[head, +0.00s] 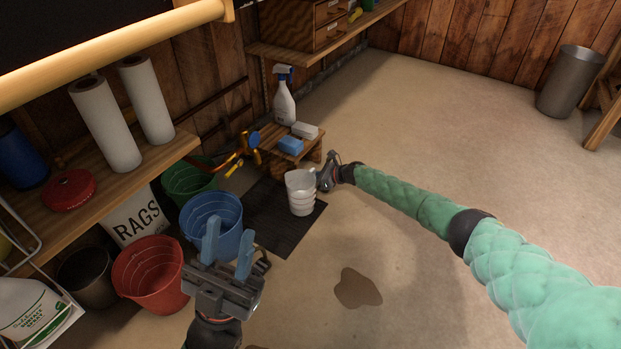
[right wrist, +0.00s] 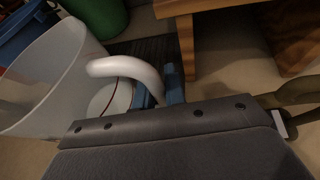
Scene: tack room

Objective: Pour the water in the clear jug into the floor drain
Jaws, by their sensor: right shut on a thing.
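The clear jug (head: 301,194) is upright at the right edge of a dark ribbed rectangle (head: 262,222) on the floor. In the right wrist view the clear jug (right wrist: 42,85) is on the left, with its white handle (right wrist: 125,70) towards me. My right gripper (head: 329,172) is shut on the handle, its blue fingers (right wrist: 162,90) either side of it. I cannot make out the water level. My left gripper (head: 228,250) is open and empty, in front of the blue bucket. I see no clear floor drain; I cannot tell whether the ribbed rectangle is a mat or a grate.
A low wooden stool (head: 284,148) with a blue sponge (head: 290,145) stands behind the jug. Blue (head: 208,225), green (head: 185,178) and red (head: 150,275) buckets stand left. A brown puddle (head: 357,288) lies on the floor in front. The floor at right is open.

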